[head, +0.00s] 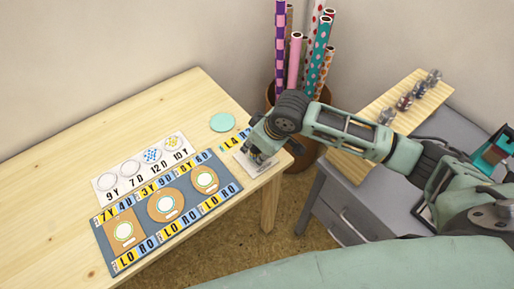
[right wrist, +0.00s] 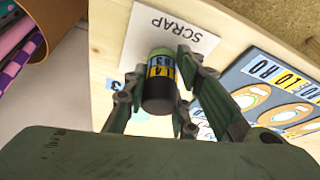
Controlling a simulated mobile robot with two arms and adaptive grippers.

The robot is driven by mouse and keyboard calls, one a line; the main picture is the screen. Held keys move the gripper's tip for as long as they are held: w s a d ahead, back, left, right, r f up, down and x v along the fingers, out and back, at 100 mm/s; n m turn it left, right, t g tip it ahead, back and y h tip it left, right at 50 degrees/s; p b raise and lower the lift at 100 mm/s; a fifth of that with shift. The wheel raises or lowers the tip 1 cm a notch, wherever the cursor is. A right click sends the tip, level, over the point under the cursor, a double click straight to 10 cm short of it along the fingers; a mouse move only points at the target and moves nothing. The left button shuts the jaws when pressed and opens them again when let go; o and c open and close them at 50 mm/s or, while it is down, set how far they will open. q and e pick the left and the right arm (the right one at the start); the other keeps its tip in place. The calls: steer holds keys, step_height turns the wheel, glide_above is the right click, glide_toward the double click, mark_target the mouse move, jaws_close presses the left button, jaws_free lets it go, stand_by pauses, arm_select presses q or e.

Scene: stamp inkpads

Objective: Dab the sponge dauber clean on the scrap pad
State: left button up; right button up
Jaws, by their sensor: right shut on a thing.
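The scrap pad (head: 247,166) is a white square near the table's right edge; its word SCRAP shows in the right wrist view (right wrist: 185,27). My right gripper (head: 261,157) is over the pad. In the right wrist view its fingers (right wrist: 158,92) are shut on the sponge dauber (right wrist: 160,80), which has a dark body, a yellow and blue label and a green end toward the pad. I cannot tell whether that end touches the pad. In the head view the gripper mostly hides the dauber. My left gripper is not in view.
A blue-grey mat (head: 147,233) with brown tags and a white card (head: 105,195) with printed circles lie to the left. A teal disc (head: 222,122) lies behind. Several small jars (head: 404,103) stand on a board at right. Patterned rolls (head: 294,62) stand behind the table.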

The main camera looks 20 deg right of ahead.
steer(key=shift+s+f+p, duration=0.1)
steer(key=shift+p, duration=0.25)
stand_by(1.1)
steer(key=shift+r+p, duration=0.65)
steer(key=shift+p, duration=0.45)
steer(key=shift+r, duration=0.1)
step_height(320, 180, up, 4)
steer(key=p, duration=0.5)
steer(key=shift+r+p, duration=0.25)
steer(key=shift+p, duration=0.15)
steer(key=shift+f, duration=0.1)
steer(key=shift+f, duration=0.1)
steer(key=shift+f+b, duration=0.75)
steer(key=shift+f, duration=1.4)
